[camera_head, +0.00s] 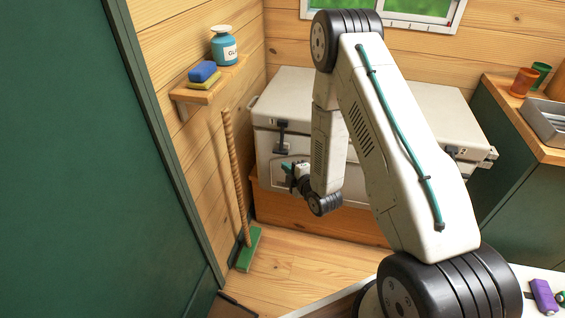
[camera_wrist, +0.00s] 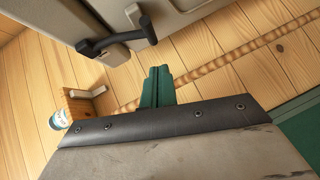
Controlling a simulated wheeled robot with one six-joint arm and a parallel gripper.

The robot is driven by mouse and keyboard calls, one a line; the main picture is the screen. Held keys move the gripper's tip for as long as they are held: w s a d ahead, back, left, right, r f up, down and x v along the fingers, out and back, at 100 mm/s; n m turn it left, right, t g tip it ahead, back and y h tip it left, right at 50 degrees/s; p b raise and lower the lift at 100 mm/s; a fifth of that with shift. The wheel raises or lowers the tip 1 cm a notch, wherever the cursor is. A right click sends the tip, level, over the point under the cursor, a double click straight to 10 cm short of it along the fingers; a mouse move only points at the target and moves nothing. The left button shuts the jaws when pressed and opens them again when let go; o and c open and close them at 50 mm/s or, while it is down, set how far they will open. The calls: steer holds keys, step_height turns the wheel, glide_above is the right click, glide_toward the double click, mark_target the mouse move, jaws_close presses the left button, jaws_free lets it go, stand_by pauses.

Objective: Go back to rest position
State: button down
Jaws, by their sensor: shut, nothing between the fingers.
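My arm bends down in front of a white chest (camera_head: 400,88). My gripper (camera_head: 287,172) hangs beside the chest's front, just below and near its dark left latch (camera_head: 283,142). In the wrist view its green fingers (camera_wrist: 157,84) are together with nothing between them. The latch handle (camera_wrist: 118,38) shows in the wrist view above and to the left of the fingers, apart from them. My arm hides part of the chest's front and lid.
A broom (camera_head: 236,190) leans on the left wall. A wall shelf (camera_head: 210,88) holds a blue bottle (camera_head: 224,46) and sponges (camera_head: 203,73). Right is a counter (camera_head: 520,120) with cups (camera_head: 524,82). A dark green panel (camera_head: 80,160) fills the left. Floor before the chest is clear.

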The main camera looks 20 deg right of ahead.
steer(key=a+v, duration=0.1)
steer(key=v, duration=0.5)
steer(key=shift+s+d, duration=0.25)
